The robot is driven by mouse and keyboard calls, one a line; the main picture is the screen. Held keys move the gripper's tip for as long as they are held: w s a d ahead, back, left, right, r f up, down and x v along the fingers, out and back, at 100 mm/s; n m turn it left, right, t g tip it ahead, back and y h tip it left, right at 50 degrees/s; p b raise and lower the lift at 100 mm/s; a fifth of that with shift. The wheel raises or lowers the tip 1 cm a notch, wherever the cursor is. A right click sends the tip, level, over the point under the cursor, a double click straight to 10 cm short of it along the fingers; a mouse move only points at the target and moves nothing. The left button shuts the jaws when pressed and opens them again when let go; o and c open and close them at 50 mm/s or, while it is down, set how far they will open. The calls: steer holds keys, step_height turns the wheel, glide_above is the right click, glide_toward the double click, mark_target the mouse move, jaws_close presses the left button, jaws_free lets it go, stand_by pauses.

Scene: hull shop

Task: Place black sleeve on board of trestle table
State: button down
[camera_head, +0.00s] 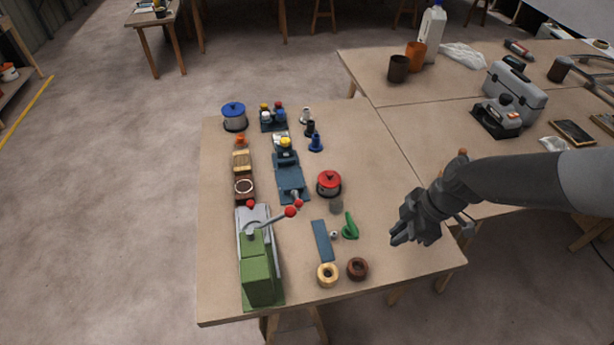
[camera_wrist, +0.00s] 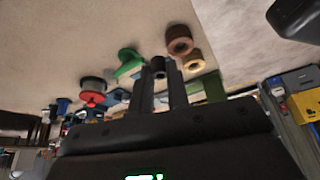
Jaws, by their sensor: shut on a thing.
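My gripper (camera_head: 399,236) is above the right front part of the trestle table's board (camera_head: 400,267). In the wrist view my gripper's fingers (camera_wrist: 159,76) are shut on a small dark cylinder, which looks like the black sleeve (camera_wrist: 158,65). The sleeve cannot be made out in the head view. The board also fills the upper part of the wrist view (camera_wrist: 85,35). The gap between the sleeve and the board is hard to judge, but the gripper appears raised off it.
Left of my gripper are a brown ring (camera_head: 357,268), a tan ring (camera_head: 327,274), a green part (camera_head: 350,227) and a red-lidded pot (camera_head: 329,183). A green-and-grey machine (camera_head: 257,262) stands front left. A grey toolbox (camera_head: 515,92) is on the adjoining table. Bare board lies around the gripper.

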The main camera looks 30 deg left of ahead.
steer(key=s, duration=0.1)
glide_above(334, 253)
steer(key=d, duration=0.1)
steer(key=shift+n, duration=0.4)
steer(key=f, duration=0.7)
steer(key=shift+w+d, duration=0.2)
steer(key=shift+w, duration=0.2)
steer(key=shift+f, duration=2.05)
steer(key=shift+f, duration=0.15)
steer(key=c, duration=1.4)
jaws_free()
steer(key=v, duration=1.2)
steer(key=shift+w+a, duration=0.1)
steer(key=shift+a, duration=0.05)
